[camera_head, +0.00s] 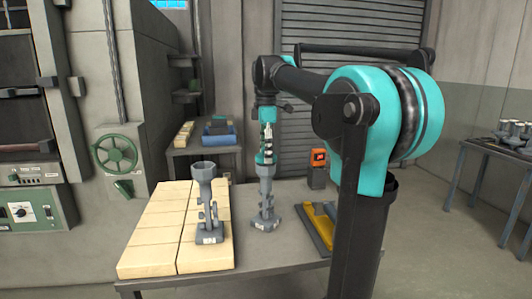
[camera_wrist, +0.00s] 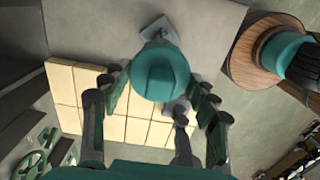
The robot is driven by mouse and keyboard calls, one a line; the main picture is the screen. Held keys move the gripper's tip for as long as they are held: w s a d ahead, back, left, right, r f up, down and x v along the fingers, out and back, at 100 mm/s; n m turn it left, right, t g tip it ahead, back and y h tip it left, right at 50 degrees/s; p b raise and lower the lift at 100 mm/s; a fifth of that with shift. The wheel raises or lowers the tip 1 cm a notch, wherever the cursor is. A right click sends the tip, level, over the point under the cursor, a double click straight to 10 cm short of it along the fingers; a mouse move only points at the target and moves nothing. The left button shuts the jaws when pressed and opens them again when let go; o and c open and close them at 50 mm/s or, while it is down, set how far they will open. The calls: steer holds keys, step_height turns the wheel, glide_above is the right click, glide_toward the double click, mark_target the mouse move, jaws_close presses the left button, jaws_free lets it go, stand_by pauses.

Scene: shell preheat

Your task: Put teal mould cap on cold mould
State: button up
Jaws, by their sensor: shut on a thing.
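The teal mould cap (camera_wrist: 162,72) sits between the fingers of my gripper (camera_wrist: 160,92) in the wrist view. My gripper is shut on it. In the head view my gripper (camera_head: 266,140) points down over a grey mould (camera_head: 265,205) standing upright on the bare table top. The cap (camera_head: 265,158) is at the top of this mould; I cannot tell whether it touches. The cap hides most of this mould in the wrist view, except its base (camera_wrist: 158,29). A second grey mould (camera_head: 205,202) stands upright and uncapped on the pale bricks. I cannot tell which mould is cold.
Pale bricks (camera_head: 155,245) cover the left of the table (camera_head: 270,262). A blue crate (camera_head: 219,138) is behind. A side table (camera_head: 500,152) with several items stands far right.

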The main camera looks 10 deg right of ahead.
steer(key=shift+f, duration=0.55)
steer(key=o, duration=0.9)
steer(key=shift+c, duration=0.2)
steer(key=shift+r, duration=5.5)
